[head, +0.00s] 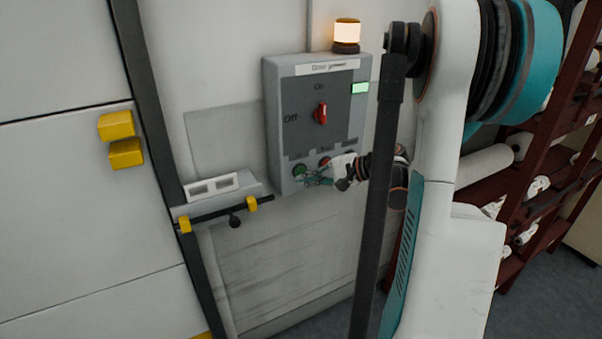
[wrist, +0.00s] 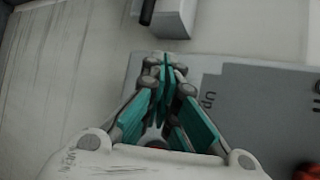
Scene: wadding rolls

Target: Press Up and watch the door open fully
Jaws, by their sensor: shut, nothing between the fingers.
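The grey control box (head: 273,125) hangs on the wall, with a red rotary switch (head: 321,112) pointing roughly up, between the "Off" and "On" labels. A green button (head: 299,170) is at its lower left. My gripper (head: 306,179) is shut and empty, its teal fingertips at or just in front of that button; contact cannot be told. In the wrist view the shut fingers (wrist: 164,85) are beside the "Up" label (wrist: 209,100) and hide the button. The white panelled door (head: 65,185) fills the left of the head view, with no gap visible.
A lit lamp (head: 347,35) stands above the box and a green indicator (head: 360,88) glows. A latch bar (head: 215,209) with yellow blocks crosses the dark door post (head: 160,130). A dark red rack (head: 530,165) with white rolls stands at right, behind my arm.

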